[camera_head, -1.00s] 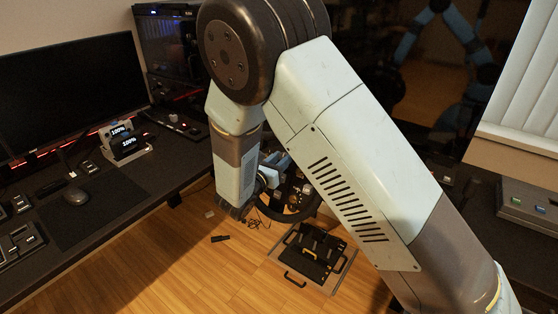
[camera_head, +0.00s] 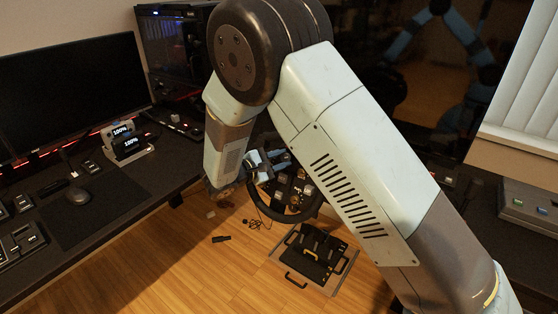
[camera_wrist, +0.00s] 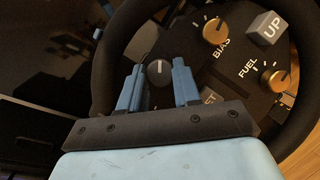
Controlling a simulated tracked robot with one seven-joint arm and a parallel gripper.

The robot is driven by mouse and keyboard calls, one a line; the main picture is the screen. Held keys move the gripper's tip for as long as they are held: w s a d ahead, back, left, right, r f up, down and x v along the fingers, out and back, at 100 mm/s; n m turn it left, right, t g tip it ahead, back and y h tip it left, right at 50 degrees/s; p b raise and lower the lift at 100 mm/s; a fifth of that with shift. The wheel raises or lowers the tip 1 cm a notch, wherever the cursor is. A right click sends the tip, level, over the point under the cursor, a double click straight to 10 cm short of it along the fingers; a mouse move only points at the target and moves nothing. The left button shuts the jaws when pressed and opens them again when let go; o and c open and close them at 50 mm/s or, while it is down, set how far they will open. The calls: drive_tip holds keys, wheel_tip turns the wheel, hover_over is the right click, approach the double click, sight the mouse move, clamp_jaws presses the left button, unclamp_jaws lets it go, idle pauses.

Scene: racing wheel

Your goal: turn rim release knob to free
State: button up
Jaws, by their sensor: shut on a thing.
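A black round knob (camera_wrist: 158,74) with a white pointer line shows in the wrist view, on the left part of the racing wheel's face. The pointer stands roughly upright in the picture. My gripper (camera_wrist: 159,68) has one blue finger on each side of this knob and is shut on it. No label for this knob is visible. The wheel's dark rim (camera_wrist: 104,75) curves around the face. In the head view, the wheel (camera_head: 305,212) is partly hidden behind my arm, with my gripper (camera_head: 281,157) at its upper left; the knob cannot be made out there.
Gold knobs marked BIAS (camera_wrist: 215,31) and FUEL (camera_wrist: 280,80) and a grey UP button (camera_wrist: 268,27) sit to the right of my fingers. A pedal set (camera_head: 312,255) lies on the floor below. A desk with a monitor (camera_head: 70,85) stands at left.

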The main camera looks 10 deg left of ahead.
drive_tip(key=m+g, duration=0.1)
drive_tip(key=m, duration=0.2)
drive_tip(key=m+g, duration=0.1)
drive_tip(key=m, duration=0.2)
drive_tip(key=shift+a+r, duration=0.1)
drive_tip(key=shift+m+g, duration=0.3)
idle(0.3)
drive_tip(key=o, duration=1.1)
drive_tip(key=shift+c, duration=0.2)
drive_tip(key=v, duration=1.3)
drive_tip(key=shift+s+a, duration=0.2)
drive_tip(key=shift+a, duration=0.05)
drive_tip(key=shift+r, duration=0.1)
